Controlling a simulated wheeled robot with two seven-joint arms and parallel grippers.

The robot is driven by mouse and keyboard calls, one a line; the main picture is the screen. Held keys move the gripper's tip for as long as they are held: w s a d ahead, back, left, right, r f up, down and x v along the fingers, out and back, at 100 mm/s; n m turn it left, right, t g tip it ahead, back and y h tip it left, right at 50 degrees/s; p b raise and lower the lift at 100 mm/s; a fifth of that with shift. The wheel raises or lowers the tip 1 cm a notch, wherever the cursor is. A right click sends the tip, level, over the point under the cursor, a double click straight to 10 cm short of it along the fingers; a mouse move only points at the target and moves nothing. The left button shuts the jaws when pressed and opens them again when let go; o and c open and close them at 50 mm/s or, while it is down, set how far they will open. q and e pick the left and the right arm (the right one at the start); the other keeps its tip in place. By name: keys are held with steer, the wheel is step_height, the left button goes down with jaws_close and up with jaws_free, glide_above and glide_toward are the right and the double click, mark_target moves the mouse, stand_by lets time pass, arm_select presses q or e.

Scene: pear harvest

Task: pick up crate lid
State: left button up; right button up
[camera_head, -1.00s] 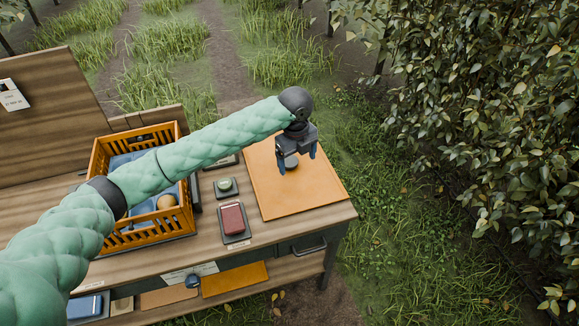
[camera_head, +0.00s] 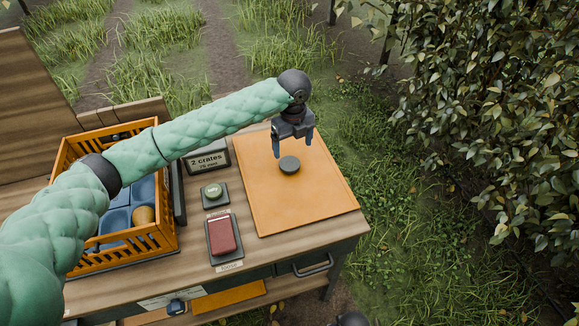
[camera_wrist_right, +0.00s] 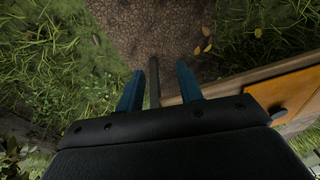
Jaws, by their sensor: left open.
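The crate lid (camera_head: 300,205) is a flat orange board with a round dark knob (camera_head: 289,166), lying on the right end of the wooden bench. My left gripper (camera_head: 293,150) is open and points down just above the knob, with its blue fingers spread; I cannot tell whether they touch it. The orange slatted crate (camera_head: 150,243) stands at the left of the bench, open on top, partly hidden behind my left arm. My right gripper (camera_wrist_right: 160,85) shows in the right wrist view with its fingers apart and nothing between them, over bare ground.
A sign reading "2 crates" (camera_head: 207,160), a green button (camera_head: 213,191) and a red block on a dark pad (camera_head: 223,235) stand between crate and lid. Another orange board (camera_head: 230,297) lies below the bench top.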

mark_target(289, 163)
arm_select(q)
steer(key=shift+w+f, duration=0.15)
steer(key=shift+w+a+f+p, duration=0.1)
steer(key=shift+f+p, duration=0.35)
steer(key=shift+f, duration=0.8)
steer(key=f, duration=0.1)
steer(key=f+p, duration=0.1)
steer(key=f, duration=0.1)
steer(key=f+p, duration=0.1)
steer(key=shift+a+f, duration=0.15)
steer(key=shift+a, duration=0.2)
steer(key=shift+f, duration=0.35)
arm_select(e)
step_height(289, 163, down, 9)
steer(key=s+d, duration=0.1)
steer(key=d, duration=0.1)
steer(key=shift+s+r, duration=0.2)
steer(key=shift+s, duration=0.15)
arm_select(q)
steer(key=c, duration=1.3)
